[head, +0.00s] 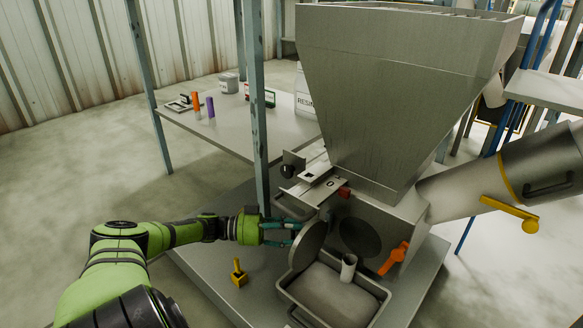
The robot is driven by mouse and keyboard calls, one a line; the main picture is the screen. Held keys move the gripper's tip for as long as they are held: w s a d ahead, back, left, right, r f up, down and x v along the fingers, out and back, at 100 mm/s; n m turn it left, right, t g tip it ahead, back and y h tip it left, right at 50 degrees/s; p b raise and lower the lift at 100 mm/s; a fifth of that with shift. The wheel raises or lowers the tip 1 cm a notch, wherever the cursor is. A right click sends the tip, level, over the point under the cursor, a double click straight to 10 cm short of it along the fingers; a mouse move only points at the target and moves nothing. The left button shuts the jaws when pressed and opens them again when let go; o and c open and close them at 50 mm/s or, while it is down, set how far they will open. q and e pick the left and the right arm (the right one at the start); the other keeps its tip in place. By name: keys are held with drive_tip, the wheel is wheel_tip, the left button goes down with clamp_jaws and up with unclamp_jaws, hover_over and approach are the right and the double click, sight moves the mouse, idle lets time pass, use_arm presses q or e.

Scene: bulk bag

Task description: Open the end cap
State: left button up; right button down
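The end cap (308,247) is a grey round disc at the lower front of the hopper's box. It stands swung out to the left of a dark round opening (359,237), so the opening is uncovered. My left gripper (297,234) reaches in from the left with its teal fingers apart, at the cap's left edge. I cannot tell whether the fingertips touch the cap. Nothing shows held between them. An orange handle (394,258) sits on the box right of the opening. My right gripper is not in view.
A tray (375,313) with grey material and a pale cup (348,267) stands below the opening. A yellow item (238,274) lies on the platform (205,277). A steel post (257,110) rises behind my gripper. The large hopper (390,90) fills the upper middle. A table (225,135) stands behind.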

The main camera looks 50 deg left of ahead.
use_arm(q)
drive_tip(key=shift+s, duration=0.1)
drive_tip(key=v, duration=1.2)
idle(0.5)
